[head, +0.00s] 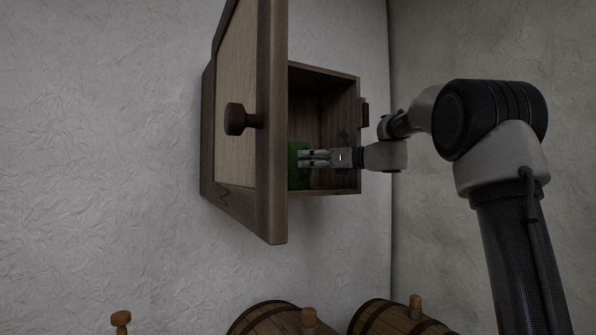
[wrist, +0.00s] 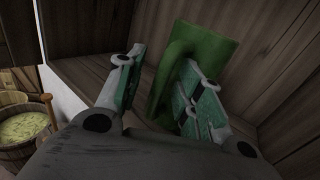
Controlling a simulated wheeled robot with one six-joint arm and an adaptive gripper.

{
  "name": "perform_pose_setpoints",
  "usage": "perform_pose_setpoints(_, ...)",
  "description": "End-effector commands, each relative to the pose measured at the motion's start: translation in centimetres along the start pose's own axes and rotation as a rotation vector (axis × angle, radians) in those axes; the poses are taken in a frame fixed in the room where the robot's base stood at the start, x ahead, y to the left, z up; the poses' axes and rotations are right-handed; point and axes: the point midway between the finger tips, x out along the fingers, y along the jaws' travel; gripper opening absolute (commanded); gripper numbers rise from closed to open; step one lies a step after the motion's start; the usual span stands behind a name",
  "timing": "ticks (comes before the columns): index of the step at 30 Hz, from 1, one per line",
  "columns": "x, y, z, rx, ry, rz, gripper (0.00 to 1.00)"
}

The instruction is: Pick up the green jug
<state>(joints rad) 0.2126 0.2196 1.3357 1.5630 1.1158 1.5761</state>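The green jug (head: 294,151) stands inside an open wooden wall cabinet (head: 324,70), partly hidden behind the cabinet's door and my gripper (head: 303,157). In the wrist view the jug (wrist: 214,49) is upright against dark boards, with its curved handle toward me. My gripper (wrist: 163,60) reaches into the cabinet and is open. Its two fingers stand either side of the jug's handle, with a gap showing on the left finger's side. The right finger overlaps the jug's body; I cannot tell whether it touches.
The cabinet door (head: 239,110) with its round knob (head: 241,119) is swung open at the left. The cabinet's side wall is close to my gripper. Barrels (head: 270,318) stand below. A wooden tub (wrist: 21,133) shows at the lower left of the wrist view.

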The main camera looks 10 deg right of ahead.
Motion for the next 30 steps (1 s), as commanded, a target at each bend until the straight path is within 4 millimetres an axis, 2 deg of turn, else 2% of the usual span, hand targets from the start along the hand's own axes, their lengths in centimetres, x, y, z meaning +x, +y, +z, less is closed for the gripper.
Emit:
perform_pose_setpoints(1,0.0,0.0,0.0,0.000,0.000,0.000,0.25)
perform_pose_setpoints(5,0.0,0.0,0.0,0.000,0.000,0.000,0.01)
perform_pose_setpoints(6,0.0,0.0,0.0,0.000,0.000,0.000,0.00)
perform_pose_setpoints(20,-0.1,0.0,0.5,-0.004,-0.003,0.000,0.00)
perform_pose_setpoints(23,0.0,0.0,1.5,-0.006,-0.004,0.000,0.00)
perform_pose_setpoints(30,0.0,0.0,6.3,-0.007,-0.004,0.000,0.00)
